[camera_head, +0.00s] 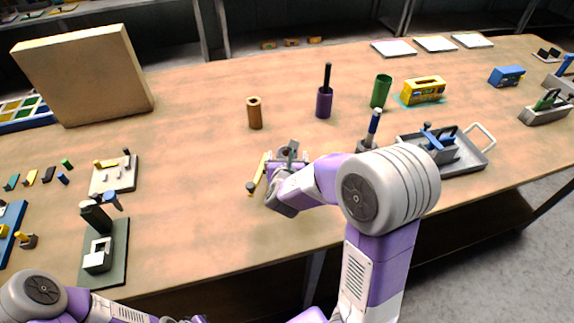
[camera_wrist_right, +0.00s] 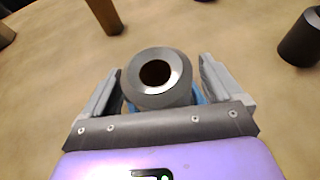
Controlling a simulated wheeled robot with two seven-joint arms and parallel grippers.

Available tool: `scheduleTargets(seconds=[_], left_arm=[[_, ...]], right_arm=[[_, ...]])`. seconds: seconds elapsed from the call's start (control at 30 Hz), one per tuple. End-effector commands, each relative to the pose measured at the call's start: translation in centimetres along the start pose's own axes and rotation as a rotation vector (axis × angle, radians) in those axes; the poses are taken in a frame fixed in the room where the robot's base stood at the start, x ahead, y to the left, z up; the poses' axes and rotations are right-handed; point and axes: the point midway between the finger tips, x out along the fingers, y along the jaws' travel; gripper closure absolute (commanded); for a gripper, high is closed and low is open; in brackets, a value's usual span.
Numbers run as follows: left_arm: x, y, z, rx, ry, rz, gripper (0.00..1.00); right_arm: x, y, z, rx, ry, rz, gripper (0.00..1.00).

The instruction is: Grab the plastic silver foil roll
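The silver foil roll (camera_wrist_right: 160,78) stands upright between the fingers of my right gripper (camera_wrist_right: 158,92) in the right wrist view. Its ring-shaped top has a dark hole. The fingers lie on either side of it, with narrow gaps, so the gripper looks open around it. Something blue shows low behind the roll. In the head view the roll (camera_head: 289,150) is small and partly hidden by my right gripper (camera_head: 287,163). My left arm shows at the bottom left of the head view, with its gripper out of sight.
A brown roll (camera_head: 255,113), a purple cylinder (camera_head: 324,103) and a green cylinder (camera_head: 381,91) stand behind. A grey tray (camera_head: 473,155) is at right.

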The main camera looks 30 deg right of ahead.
Motion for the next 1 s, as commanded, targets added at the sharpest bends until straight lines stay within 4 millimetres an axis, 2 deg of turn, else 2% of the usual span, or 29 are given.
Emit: scheduleTargets(seconds=[0.03, 0.07, 0.4, 0.7, 0.77, 1.0], left_arm=[[0.0, 0.0, 0.0, 0.000, 0.000, 0.000, 1.00], [0.0, 0.0, 0.0, 0.000, 0.000, 0.000, 1.00], [0.0, 0.0, 0.0, 0.000, 0.000, 0.000, 1.00], [-0.3, 0.1, 0.0, 0.000, 0.000, 0.000, 1.00], [-0.7, 0.2, 0.0, 0.000, 0.000, 0.000, 1.00], [-2.7, 1.0, 0.1, 0.000, 0.000, 0.000, 1.00]], right_arm=[[0.0, 0.0, 0.0, 0.000, 0.000, 0.000, 0.14], [0.0, 0.0, 0.0, 0.000, 0.000, 0.000, 0.18], [-0.1, 0.0, 0.0, 0.000, 0.000, 0.000, 0.70], [-0.3, 0.0, 0.7, 0.003, -0.002, 0.001, 0.71], [-0.6, 0.0, 1.4, 0.005, -0.003, 0.001, 0.71], [-2.5, 0.0, 6.1, 0.006, -0.005, 0.002, 0.71]])
